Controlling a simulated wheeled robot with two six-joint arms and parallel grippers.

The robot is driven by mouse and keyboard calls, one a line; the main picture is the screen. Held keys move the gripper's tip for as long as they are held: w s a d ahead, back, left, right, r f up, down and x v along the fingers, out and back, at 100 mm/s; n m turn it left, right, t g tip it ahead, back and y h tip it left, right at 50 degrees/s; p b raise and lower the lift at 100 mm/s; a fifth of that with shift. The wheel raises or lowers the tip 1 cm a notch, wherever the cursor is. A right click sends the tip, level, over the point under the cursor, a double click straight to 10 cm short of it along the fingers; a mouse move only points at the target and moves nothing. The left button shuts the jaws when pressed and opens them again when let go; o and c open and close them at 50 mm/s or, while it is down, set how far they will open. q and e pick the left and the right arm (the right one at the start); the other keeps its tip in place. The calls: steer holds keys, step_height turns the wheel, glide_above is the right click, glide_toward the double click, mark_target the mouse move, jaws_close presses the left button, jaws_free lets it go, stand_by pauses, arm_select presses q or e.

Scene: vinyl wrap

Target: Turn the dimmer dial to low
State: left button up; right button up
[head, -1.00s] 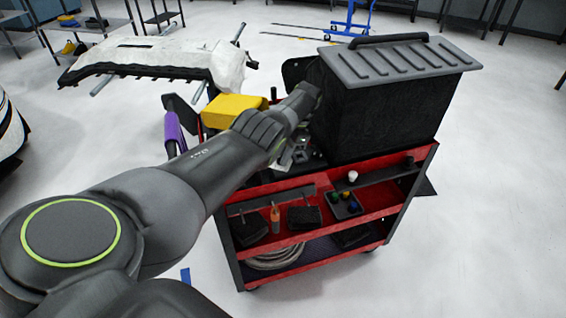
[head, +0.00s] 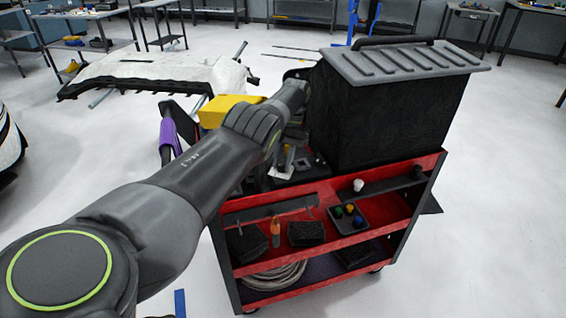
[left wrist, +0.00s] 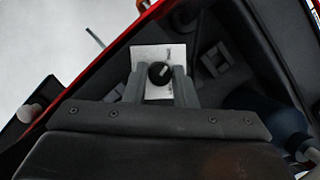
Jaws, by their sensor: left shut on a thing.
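The dimmer dial (left wrist: 160,74) is a small round black knob with a pale pointer mark. It sits on a white plate (left wrist: 148,54), whose printing is too small to read. My left gripper (left wrist: 160,78) is shut on the dial, with one finger at each side of it in the left wrist view. In the head view my left arm (head: 185,180) reaches over the red cart (head: 330,262), and its wrist hides most of the gripper and the dial. My right gripper is not in view.
A large black bin with a ribbed grey lid (head: 405,62) stands on the cart, right of my arm. A yellow block (head: 228,110) and a purple item (head: 170,134) are at its left. Shelves below hold a small tray (head: 348,220) and a coiled hose (head: 272,277).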

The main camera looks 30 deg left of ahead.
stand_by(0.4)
arm_select(q)
steer(key=o, duration=1)
